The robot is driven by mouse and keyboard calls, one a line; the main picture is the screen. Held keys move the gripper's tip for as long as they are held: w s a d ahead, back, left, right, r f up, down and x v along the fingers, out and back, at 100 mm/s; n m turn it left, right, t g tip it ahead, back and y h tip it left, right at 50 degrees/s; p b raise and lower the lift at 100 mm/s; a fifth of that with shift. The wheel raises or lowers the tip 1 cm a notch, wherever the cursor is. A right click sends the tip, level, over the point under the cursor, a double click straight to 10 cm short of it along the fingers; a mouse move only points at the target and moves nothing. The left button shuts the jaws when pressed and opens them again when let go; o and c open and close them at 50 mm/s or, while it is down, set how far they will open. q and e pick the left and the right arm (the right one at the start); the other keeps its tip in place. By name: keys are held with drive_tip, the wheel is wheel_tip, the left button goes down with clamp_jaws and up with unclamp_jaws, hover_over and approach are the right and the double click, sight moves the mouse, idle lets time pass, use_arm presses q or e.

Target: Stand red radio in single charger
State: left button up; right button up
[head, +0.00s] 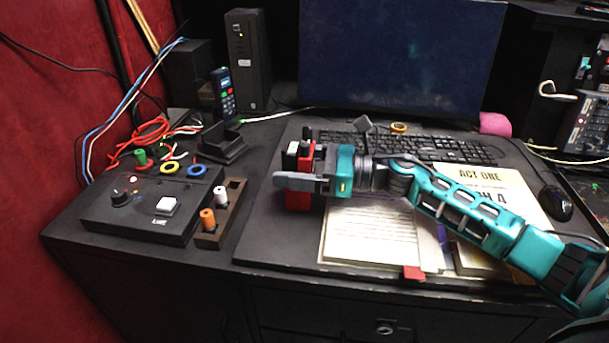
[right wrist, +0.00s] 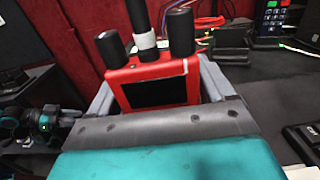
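The red radio (head: 299,196) has black knobs and an antenna on top. My right gripper (head: 298,181) is shut on it above the desk mat. In the right wrist view the radio (right wrist: 158,86) stands between the two grey fingers, its dark screen facing the camera. A black cradle (head: 224,147), which looks like the single charger, sits empty on the desk, left of and beyond the gripper. It also shows in the right wrist view (right wrist: 232,47), beyond the radio. A teal and dark part, probably of my left arm, shows at the left of the right wrist view; its fingers are unclear.
A black control box (head: 150,210) with knob and buttons stands at left, beside a wooden holder (head: 232,221) with orange and white pegs. A handset (head: 224,95) stands behind the cradle. Cables lie near it. A keyboard (head: 430,146) and papers (head: 372,236) lie on the mat.

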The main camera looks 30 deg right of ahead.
drive_tip(key=c, duration=0.7)
drive_tip(key=shift+c, duration=1.2)
drive_tip(key=shift+r, duration=0.15)
